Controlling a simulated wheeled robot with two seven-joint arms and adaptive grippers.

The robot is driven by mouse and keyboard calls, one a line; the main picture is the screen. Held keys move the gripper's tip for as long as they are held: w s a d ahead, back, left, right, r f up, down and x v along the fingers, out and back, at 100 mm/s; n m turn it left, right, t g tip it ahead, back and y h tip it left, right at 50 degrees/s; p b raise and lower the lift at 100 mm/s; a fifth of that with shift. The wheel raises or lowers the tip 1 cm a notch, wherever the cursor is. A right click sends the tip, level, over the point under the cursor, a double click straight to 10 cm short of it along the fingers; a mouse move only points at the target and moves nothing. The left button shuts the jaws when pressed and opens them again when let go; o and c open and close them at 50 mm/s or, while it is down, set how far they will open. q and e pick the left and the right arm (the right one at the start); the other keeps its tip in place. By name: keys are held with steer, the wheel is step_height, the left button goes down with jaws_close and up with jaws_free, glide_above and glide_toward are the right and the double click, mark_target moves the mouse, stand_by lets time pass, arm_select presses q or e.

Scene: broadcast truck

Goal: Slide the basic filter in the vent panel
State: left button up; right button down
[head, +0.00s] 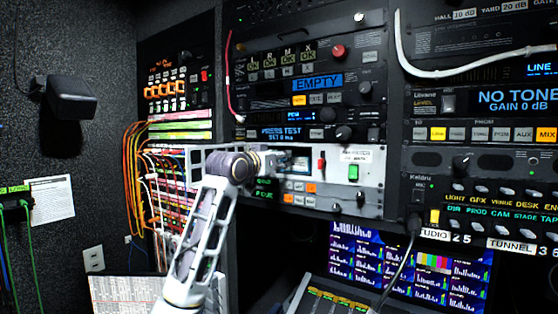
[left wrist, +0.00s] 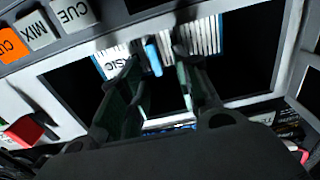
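The vent panel is a white rack panel (head: 322,162) in the middle of the head view, with a wide dark opening framed in grey in the left wrist view (left wrist: 258,103). The basic filter (left wrist: 205,35) has white pleats, a blue edge and a label reading "BASIC". It stands in the middle of the opening, with dark gaps to its left and right. A small blue tab (left wrist: 153,55) sticks out from its front. My left gripper (left wrist: 158,62) is open, its two fingers on either side of the tab with visible gaps. In the head view my left gripper (head: 278,162) hides much of the opening. My right gripper is out of view.
Orange cables (head: 133,165) hang to the left. A monitor (head: 437,272) stands below right.

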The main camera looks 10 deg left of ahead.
arm_select(q)
steer(key=shift+s, duration=0.1)
steer(key=v, duration=1.1)
steer(key=shift+s+a, duration=0.15)
steer(key=shift+s, duration=0.2)
stand_by(0.7)
steer(key=shift+f, duration=0.1)
